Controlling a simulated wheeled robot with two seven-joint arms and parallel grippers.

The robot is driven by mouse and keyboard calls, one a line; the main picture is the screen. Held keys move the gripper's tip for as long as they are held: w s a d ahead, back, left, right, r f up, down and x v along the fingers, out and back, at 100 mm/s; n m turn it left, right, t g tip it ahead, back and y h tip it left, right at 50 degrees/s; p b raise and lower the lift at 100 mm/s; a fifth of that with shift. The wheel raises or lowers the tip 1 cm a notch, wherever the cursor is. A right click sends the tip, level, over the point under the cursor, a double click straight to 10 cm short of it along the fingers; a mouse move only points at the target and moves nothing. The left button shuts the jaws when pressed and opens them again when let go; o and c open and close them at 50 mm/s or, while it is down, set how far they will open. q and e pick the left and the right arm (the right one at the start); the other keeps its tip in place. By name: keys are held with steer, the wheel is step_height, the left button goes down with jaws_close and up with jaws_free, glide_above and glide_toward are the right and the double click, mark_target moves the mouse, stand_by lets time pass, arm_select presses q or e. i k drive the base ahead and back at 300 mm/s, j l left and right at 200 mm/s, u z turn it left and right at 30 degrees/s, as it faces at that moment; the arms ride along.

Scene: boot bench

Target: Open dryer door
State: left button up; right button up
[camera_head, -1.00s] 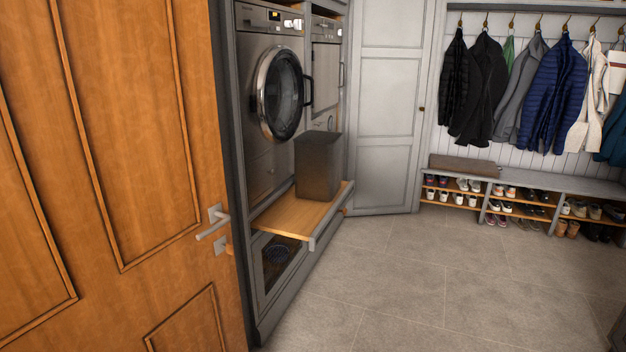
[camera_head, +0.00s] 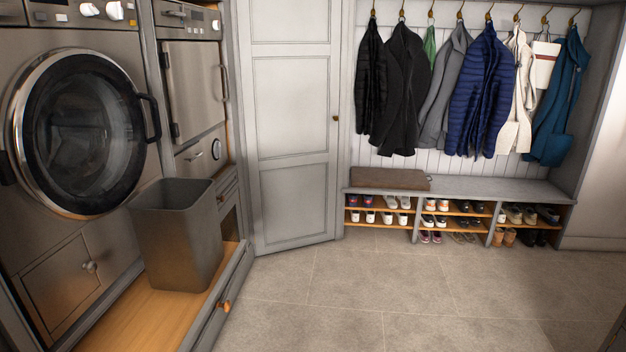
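A front-loading machine with a round dark glass door (camera_head: 82,135) in a silver ring stands at the left. Its door looks shut, and a black handle (camera_head: 151,118) sits on the door's right side. Several knobs (camera_head: 100,10) are on the panel above it. A second silver appliance (camera_head: 191,85), with a square front and a vertical handle (camera_head: 223,83), stands to its right and looks shut. I cannot tell for certain which one is the dryer. Neither of my grippers is in view.
A grey bin (camera_head: 176,240) stands on a pulled-out wooden shelf (camera_head: 128,318) before the round-door machine. A tall grey cupboard door (camera_head: 290,120) is beyond. Coats hang above a shoe bench (camera_head: 490,188) at the back. The tiled floor (camera_head: 390,290) is clear.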

mark_target(193, 69)
steer(key=i, duration=2.4)
